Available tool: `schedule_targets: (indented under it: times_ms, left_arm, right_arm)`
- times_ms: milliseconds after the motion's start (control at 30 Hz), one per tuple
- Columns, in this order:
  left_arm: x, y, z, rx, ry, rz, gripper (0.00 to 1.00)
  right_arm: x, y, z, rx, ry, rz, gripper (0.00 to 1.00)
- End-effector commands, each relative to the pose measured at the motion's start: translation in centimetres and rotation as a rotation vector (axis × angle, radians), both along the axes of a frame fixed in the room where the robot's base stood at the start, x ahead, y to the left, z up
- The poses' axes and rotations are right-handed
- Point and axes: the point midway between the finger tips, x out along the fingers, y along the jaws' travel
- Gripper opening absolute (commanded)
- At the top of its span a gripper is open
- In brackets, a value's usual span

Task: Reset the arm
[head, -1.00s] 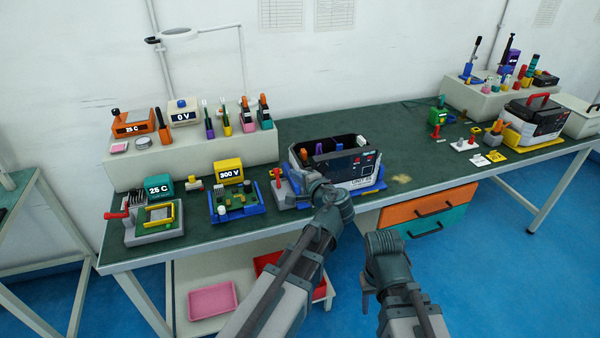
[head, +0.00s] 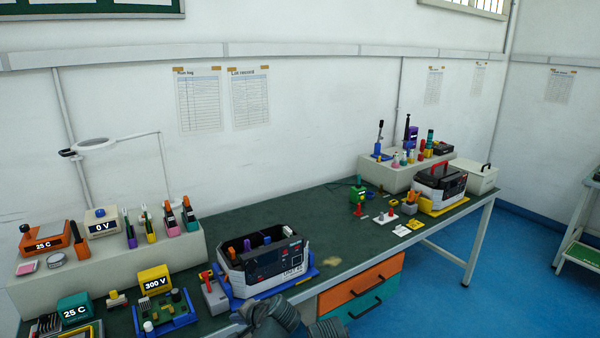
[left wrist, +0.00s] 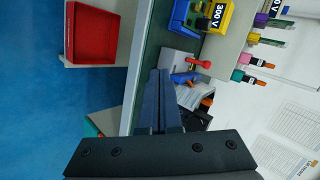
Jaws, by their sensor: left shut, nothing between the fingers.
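My left gripper (head: 246,317) is low in the head view, in front of the bench's near edge. Its two dark fingers are together and empty in the left wrist view (left wrist: 159,85). A grey clamp with a red knob (left wrist: 200,63) shows beyond the fingertips there; I cannot tell the gap between them. The open black-and-white case (head: 262,262) stands on a blue base beyond the gripper in the head view. Part of my right arm appears at the bottom edge of the head view; its fingers are out of frame.
The green bench top (head: 345,225) is clear between the open case and the far-right tools. A yellow 300 V block (head: 154,280) and a blue tray with a board (head: 168,312) stand left. Orange and teal drawers hang below. A red bin (left wrist: 92,32) shows in the left wrist view.

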Motion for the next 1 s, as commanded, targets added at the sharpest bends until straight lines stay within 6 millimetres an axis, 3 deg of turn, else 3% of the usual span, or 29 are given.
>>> schedule_targets:
  times_ms: [33, 200, 400, 567, 1000]
  left_arm:
    - [-2.4, -1.4, -1.1, -0.094, 0.053, 0.039, 0.00]
    - [-9.5, -6.8, -4.7, -0.383, 0.262, 0.159, 0.00]
    - [-15.0, -11.3, -5.8, -0.565, 0.444, 0.229, 0.00]
    - [-16.4, -12.4, -5.9, -0.607, 0.494, 0.244, 0.00]
    - [-16.3, -12.4, -5.9, -0.608, 0.494, 0.243, 0.00]
  right_arm:
    - [0.0, 0.0, 0.6, 0.000, 0.000, 0.000, 0.50]
    - [0.0, 0.0, 1.2, 0.000, 0.000, 0.000, 0.50]
    - [0.0, 0.0, 1.7, 0.000, 0.000, 0.000, 0.50]
    - [0.0, 0.0, 1.7, 0.000, 0.000, 0.000, 0.50]
    - [0.0, 0.0, 1.7, 0.000, 0.000, 0.000, 0.50]
